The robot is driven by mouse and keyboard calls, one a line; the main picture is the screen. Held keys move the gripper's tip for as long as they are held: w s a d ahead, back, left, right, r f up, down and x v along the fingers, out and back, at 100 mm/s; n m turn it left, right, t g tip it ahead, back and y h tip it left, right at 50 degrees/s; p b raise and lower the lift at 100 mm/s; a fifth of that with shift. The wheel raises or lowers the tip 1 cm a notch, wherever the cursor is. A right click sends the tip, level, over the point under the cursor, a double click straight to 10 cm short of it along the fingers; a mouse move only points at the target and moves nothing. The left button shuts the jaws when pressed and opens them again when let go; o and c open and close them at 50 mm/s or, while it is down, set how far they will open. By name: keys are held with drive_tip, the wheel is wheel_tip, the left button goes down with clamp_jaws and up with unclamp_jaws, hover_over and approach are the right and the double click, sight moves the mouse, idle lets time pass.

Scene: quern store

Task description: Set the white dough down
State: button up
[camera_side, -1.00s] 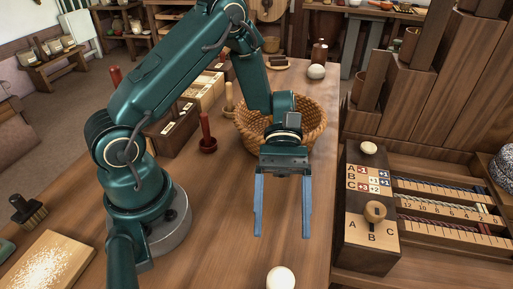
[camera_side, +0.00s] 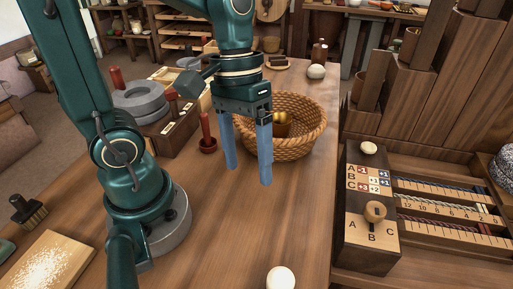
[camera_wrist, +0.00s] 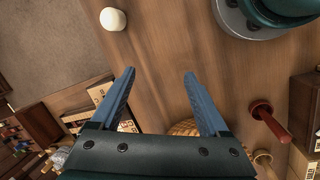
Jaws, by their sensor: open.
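A white ball of dough (camera_side: 281,278) rests on the wooden table (camera_side: 225,225) by its front right edge. It also shows in the wrist view (camera_wrist: 113,19), at the upper left. My gripper (camera_side: 248,172) is open, with nothing between its blue fingers. It hangs above the table, in front of the wicker basket (camera_side: 310,147) and well behind the white ball. In the wrist view, my gripper (camera_wrist: 159,73) has bare table between its spread fingers.
A golden object (camera_side: 282,122) lies in the basket. A red-handled tool (camera_side: 207,140) stands left of my gripper. A wooden box with a knob and letters (camera_side: 352,225) stands to the right. A pale lump (camera_side: 316,71) sits at the table's back. The table's front middle is clear.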

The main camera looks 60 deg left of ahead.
drive_tip(key=shift+s+a+r+m+t+y, duration=0.15)
drive_tip(key=shift+a+r+m+t+y, duration=0.4)
drive_tip(key=shift+t, duration=0.5)
drive_tip(key=shift+s+a+r+m+t+y, duration=0.1)
drive_tip(key=shift+a+r+m+t+y, duration=0.3)
drive_tip(key=shift+a+r+m+t, duration=0.45)
drive_tip(key=shift+s+a+r+m+t+y, duration=0.15)
drive_tip(key=shift+a+r+m+t+y, duration=0.25)
drive_tip(key=shift+t, duration=0.8)
